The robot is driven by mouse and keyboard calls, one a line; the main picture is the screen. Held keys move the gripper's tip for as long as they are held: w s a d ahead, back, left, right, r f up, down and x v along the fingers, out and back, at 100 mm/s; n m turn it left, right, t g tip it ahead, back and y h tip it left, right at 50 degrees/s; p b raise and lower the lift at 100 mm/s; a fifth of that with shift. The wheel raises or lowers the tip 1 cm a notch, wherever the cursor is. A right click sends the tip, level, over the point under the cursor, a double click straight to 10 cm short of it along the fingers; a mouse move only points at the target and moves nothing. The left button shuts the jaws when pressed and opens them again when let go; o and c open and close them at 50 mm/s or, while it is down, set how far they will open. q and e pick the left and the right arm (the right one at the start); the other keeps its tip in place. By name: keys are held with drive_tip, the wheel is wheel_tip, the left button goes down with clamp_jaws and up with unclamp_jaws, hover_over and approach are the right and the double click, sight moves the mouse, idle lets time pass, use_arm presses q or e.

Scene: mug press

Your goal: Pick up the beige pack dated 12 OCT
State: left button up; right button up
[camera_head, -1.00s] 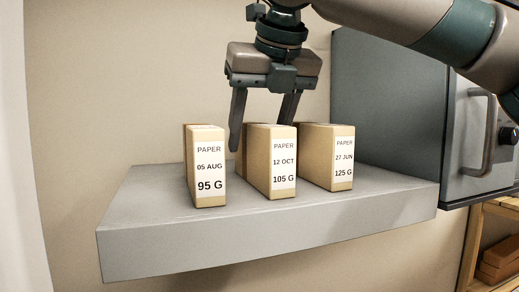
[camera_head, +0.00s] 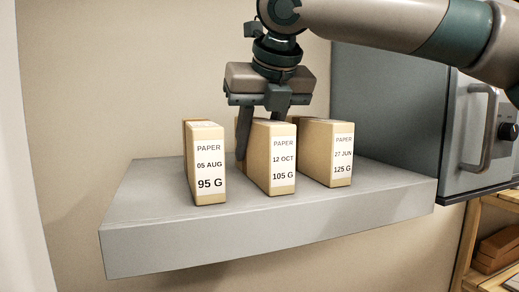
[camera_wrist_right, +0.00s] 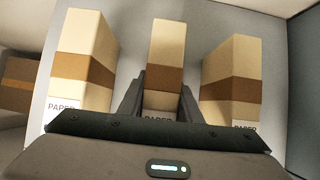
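The beige pack dated 12 OCT (camera_head: 283,160) stands upright in the middle of a row of three on the grey shelf (camera_head: 150,215). Its label also reads PAPER and 105 G. My right gripper (camera_head: 261,140) comes down from above, one finger on each side of this pack. In the right wrist view the pack (camera_wrist_right: 166,45) sits between the fingers, which look closed against its sides. The pack still rests on the shelf. The right finger's tip is hidden behind the pack in the head view. My left gripper is not in view.
A beige pack dated 05 AUG (camera_head: 209,165) stands to the left and one dated 27 JUN (camera_head: 342,155) to the right, with narrow gaps between. A grey cabinet with a handle (camera_head: 479,130) is at the right. The shelf's left end is clear.

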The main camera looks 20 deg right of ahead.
sight(255, 119)
clamp_jaws()
drive_tip(key=shift+r, duration=0.1)
drive_tip(key=shift+r, duration=0.5)
wheel_tip(255, 119, up, 7)
drive_tip(key=shift+f+b, duration=0.1)
drive_tip(key=shift+b, duration=0.85)
drive_tip(key=shift+r, duration=1)
